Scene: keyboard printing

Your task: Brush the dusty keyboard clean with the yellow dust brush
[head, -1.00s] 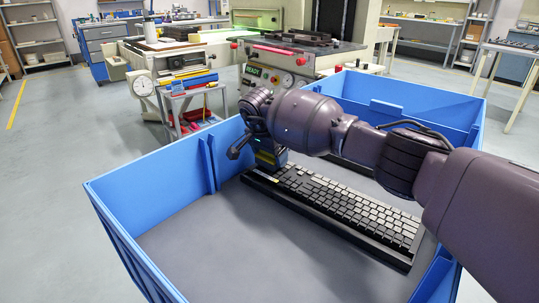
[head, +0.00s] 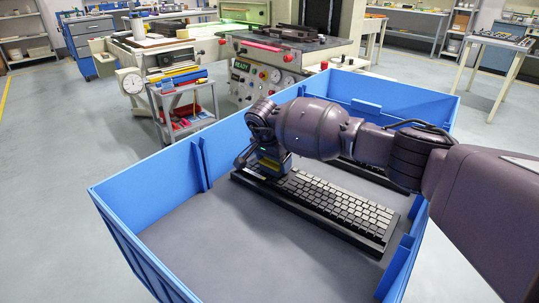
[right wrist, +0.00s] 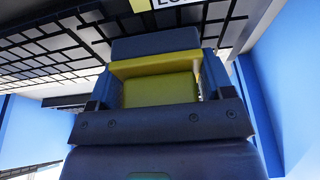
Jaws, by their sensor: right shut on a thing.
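The keyboard (head: 335,205) lies in the blue bin, dark with grey keys. Its dust is too fine to tell in the head view. My right gripper (head: 270,166) is low over the keyboard's left end. It is shut on the yellow dust brush (right wrist: 160,86), which shows yellow with a blue-grey block between the fingers in the right wrist view. The keyboard (right wrist: 50,48) also shows there at the upper left. The brush's bristles are hidden, so I cannot tell if they touch the keys. My left gripper is out of view.
The blue bin's walls (head: 147,181) rise around the keyboard. Its bare grey floor (head: 250,240) lies in front. A dark object beyond the keyboard is mostly hidden by my arm. A machine (head: 262,75) and a small trolley (head: 190,108) stand beyond the bin.

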